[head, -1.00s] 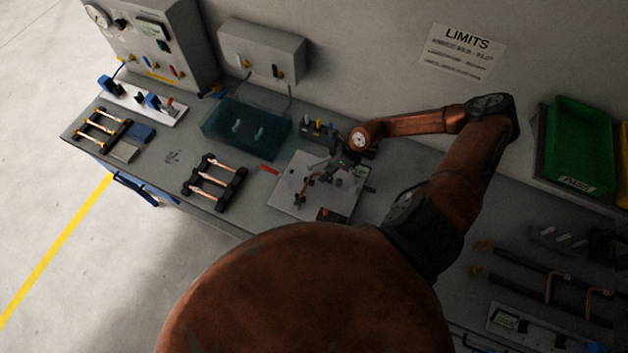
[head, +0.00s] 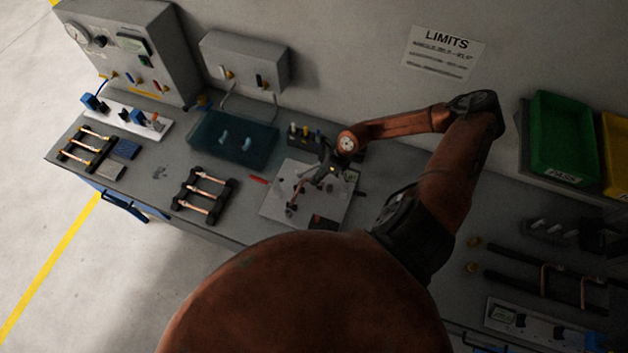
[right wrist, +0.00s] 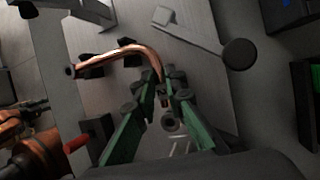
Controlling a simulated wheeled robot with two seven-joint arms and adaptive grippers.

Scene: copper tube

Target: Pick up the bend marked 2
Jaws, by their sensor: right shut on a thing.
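My right gripper (right wrist: 166,84) has green fingers and is shut on one leg of a copper bend (right wrist: 118,53) in the right wrist view. The bend runs left from the fingers, curves, and its far end lies by dark supports on a light plate. No number on it is readable. In the head view my right gripper (head: 325,170) is over the light plate (head: 275,205), with the thin bend (head: 304,184) small beneath it. Whether the bend touches the supports cannot be told. My left gripper is not in view.
A black rack (head: 188,197) with copper tubes stands left of the plate, another rack (head: 72,155) further left. A dark teal tray (head: 207,150) lies behind. Black rails with copper bends (head: 545,280) lie at right. A green bin (head: 563,135) sits at back right.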

